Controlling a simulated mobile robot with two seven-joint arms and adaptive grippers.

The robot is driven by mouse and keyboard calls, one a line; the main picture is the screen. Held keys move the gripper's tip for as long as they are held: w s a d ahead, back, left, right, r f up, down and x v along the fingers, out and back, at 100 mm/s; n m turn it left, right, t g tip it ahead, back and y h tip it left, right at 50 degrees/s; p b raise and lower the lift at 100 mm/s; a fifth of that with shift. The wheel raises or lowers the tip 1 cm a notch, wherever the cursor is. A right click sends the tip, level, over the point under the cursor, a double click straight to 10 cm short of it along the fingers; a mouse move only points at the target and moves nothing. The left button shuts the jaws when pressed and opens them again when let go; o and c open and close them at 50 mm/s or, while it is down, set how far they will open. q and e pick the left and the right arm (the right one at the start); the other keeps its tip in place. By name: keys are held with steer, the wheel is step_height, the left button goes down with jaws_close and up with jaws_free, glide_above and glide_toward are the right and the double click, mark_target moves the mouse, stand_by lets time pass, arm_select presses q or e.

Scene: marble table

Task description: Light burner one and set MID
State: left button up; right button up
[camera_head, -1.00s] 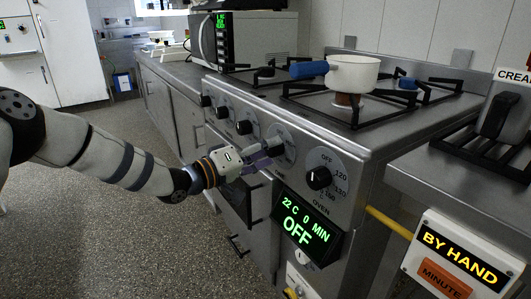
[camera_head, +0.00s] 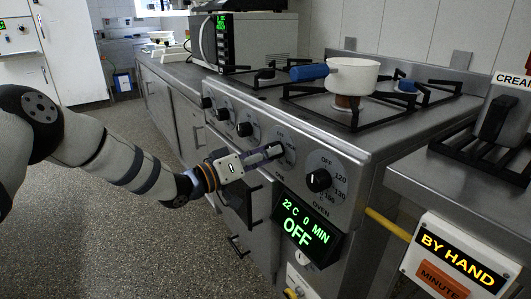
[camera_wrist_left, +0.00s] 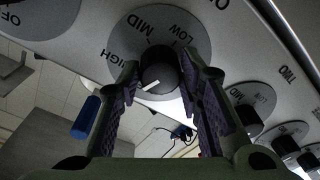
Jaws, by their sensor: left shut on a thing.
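The burner knob (camera_wrist_left: 157,68) is black with a white pointer line, on a round dial (camera_wrist_left: 192,50) marked LOW, MID and HIGH. In the left wrist view the pointer line is toward the lower left of the knob, not at the MID label. My left gripper (camera_head: 274,152) is shut on this knob, with one finger on each side of it. In the head view its fingers mostly hide the knob, but the dial (camera_head: 287,138) shows behind. A white pot (camera_head: 353,76) with a blue handle stands over a front burner. I see no clear flame under it.
The oven knob (camera_head: 318,181) sits just right of my gripper, above a green display (camera_head: 306,222) reading OFF. More burner knobs (camera_head: 244,129) line the panel to the left. A yellow bar (camera_head: 388,223) and a BY HAND box (camera_head: 462,255) are at the right.

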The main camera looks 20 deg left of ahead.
arm_select(q)
steer(key=m+p, duration=0.1)
steer(key=m, duration=0.5)
steer(key=m+h, duration=0.1)
steer(key=m, duration=0.6)
steer(key=m+p, duration=0.1)
steer(key=m, duration=0.6)
steer(key=shift+w+a+g+h+p, duration=0.15)
steer(key=shift+g+h+p, duration=0.15)
steer(key=shift+g+h, duration=0.1)
arm_select(e)
steer(key=shift+w+r+t, duration=0.15)
steer(key=shift+w+r, duration=0.2)
steer(key=shift+r, duration=0.25)
steer(key=shift+w+r+t, duration=0.15)
steer(key=shift+w+r, duration=0.15)
steer(key=shift+r, duration=0.25)
arm_select(q)
steer(key=shift+m, duration=0.5)
steer(key=o, duration=1.2)
steer(key=shift+f, duration=0.1)
steer(key=shift+c, duration=0.2)
